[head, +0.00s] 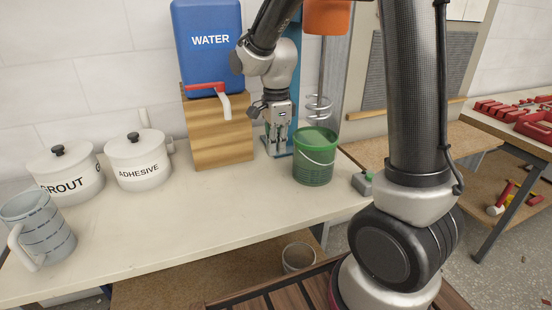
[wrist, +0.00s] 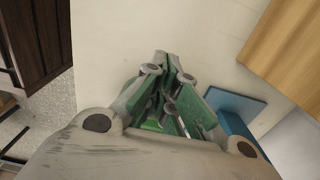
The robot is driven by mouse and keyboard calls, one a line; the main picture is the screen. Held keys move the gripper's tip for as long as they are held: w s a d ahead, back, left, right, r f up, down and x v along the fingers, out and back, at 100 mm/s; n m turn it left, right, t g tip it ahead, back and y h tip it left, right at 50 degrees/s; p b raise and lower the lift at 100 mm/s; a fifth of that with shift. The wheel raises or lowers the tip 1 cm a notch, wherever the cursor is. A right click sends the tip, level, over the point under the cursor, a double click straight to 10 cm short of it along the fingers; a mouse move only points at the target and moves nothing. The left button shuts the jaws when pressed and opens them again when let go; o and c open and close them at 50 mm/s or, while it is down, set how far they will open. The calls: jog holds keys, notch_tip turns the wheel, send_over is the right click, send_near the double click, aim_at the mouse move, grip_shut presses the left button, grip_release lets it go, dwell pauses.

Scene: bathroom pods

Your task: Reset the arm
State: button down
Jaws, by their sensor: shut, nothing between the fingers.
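My gripper (head: 277,145) points down between the wooden block under the water tank and the green bucket (head: 314,160) in the head view. In the wrist view my gripper (wrist: 165,62) has its fingers closed together with nothing between them. Pale worktop shows beyond the fingertips. The bucket stands on the worktop (head: 190,215) under the mixer's whisk (head: 319,108). In the wrist view, green shows behind and between the finger links, and I cannot tell how much of it is the bucket.
A blue water tank (head: 208,45) with a red-handled tap sits on the wooden block (head: 217,130). Grout (head: 67,178) and adhesive (head: 138,160) pots and a measuring jug (head: 38,232) stand at left.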

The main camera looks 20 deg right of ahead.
jog(key=s+d+r+n+t, duration=0.2)
jog(key=s+d+r+n, duration=0.3)
jog(key=s+n, duration=0.4)
jog(key=s+d+r+n+t, duration=0.2)
jog(key=s+d+r+n, duration=0.4)
jog(key=s, duration=0.6)
notch_tip(320, 180, up, 2)
jog(key=n, duration=0.3)
jog(key=shift+r, duration=0.25)
